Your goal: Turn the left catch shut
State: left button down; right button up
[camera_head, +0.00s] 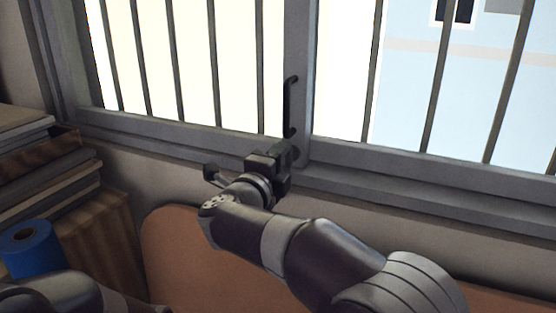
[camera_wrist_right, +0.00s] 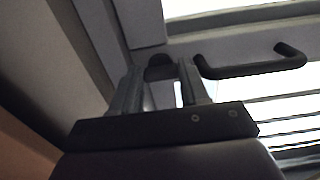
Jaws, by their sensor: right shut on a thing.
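My right gripper (camera_head: 284,155) reaches up to the foot of the window's middle upright, just below the dark bar handle (camera_head: 290,106). In the right wrist view the two fingers of this gripper (camera_wrist_right: 160,82) stand on either side of a small dark rounded piece (camera_wrist_right: 160,66), which looks like the catch. The gripper is shut on it. In the head view the fingers and wrist mostly hide the catch, so its turn angle cannot be told. The handle also shows in the right wrist view (camera_wrist_right: 255,68), to the right of the fingers. My left gripper is out of view.
The grey window frame (camera_head: 420,190) has several vertical bars. An orange rounded panel (camera_head: 180,255) stands below the sill. At left are stacked boards (camera_head: 50,170) and a blue roll (camera_head: 28,250). Part of my left arm shows at the bottom left.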

jog(key=shift+d, duration=0.1)
dwell(0.4)
jog(key=o, duration=0.9)
jog(key=shift+o, duration=0.8)
jog(key=shift+w+d, duration=0.1)
jog(key=shift+d, duration=0.25)
jog(key=shift+a, duration=0.1)
